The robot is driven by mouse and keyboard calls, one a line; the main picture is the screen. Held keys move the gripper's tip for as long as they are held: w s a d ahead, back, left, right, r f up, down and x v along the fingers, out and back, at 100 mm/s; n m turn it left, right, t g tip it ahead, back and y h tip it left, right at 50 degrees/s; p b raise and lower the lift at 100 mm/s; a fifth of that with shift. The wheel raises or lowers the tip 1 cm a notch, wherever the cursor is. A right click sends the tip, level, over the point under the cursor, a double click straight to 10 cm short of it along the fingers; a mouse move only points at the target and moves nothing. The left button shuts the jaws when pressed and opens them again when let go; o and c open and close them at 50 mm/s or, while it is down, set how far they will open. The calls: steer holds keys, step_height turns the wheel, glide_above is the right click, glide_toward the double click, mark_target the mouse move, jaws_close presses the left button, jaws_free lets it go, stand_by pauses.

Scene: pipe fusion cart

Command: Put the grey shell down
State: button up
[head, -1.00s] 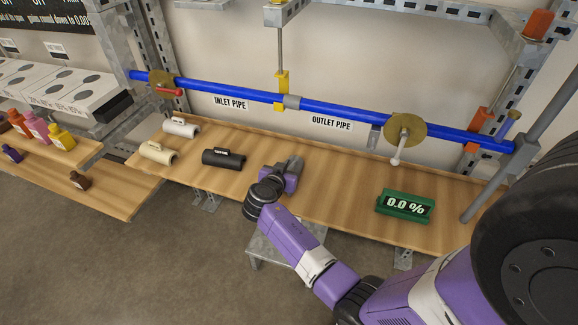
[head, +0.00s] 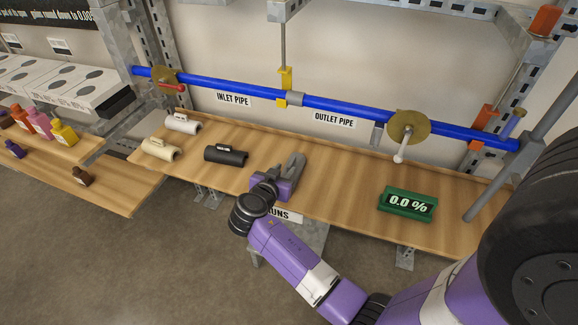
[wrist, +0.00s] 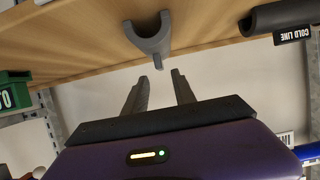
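The grey shell (wrist: 150,40), a half-round piece with a small tab, sits on the wooden shelf in the upside-down wrist view. My gripper (wrist: 159,76) is open, its two dark fingers spread with the tab lying near the gap between their tips. The fingers look clear of the shell, though the exact distance is hard to judge. In the head view my gripper (head: 290,174) is low over the middle of the shelf (head: 340,205). The shell there blends with the grey fingers and is hard to separate from them.
A black shell (head: 226,154), a cream shell (head: 160,149) and a white shell (head: 183,123) lie to the left. A green display (head: 405,204) reading 0.0 % stands to the right. Bare shelf lies between gripper and display.

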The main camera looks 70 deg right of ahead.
steer(key=s+a+f+n+t+y, duration=0.2)
steer(key=s+a+n+t+y, duration=0.15)
steer(key=a, duration=0.55)
steer(key=s+a+f+n+t+y, duration=0.2)
steer(key=s+a+f+n, duration=0.15)
steer(key=a, duration=0.55)
steer(key=s+a+f+n+t+y, duration=0.2)
steer(key=s+a+n+t+y, duration=0.15)
steer(key=a, duration=0.55)
steer(key=s+a+r+n+t+y, duration=0.2)
steer(key=s+a+r+n, duration=0.1)
steer(key=r, duration=0.7)
steer(key=s+a+r+n+t+y, duration=0.2)
steer(key=s+a+r, duration=0.3)
steer(key=s+r, duration=0.3)
steer(key=shift+s+r+n+t+y, duration=0.3)
steer(key=shift+r+n+t, duration=0.2)
steer(key=shift+r+n, duration=0.3)
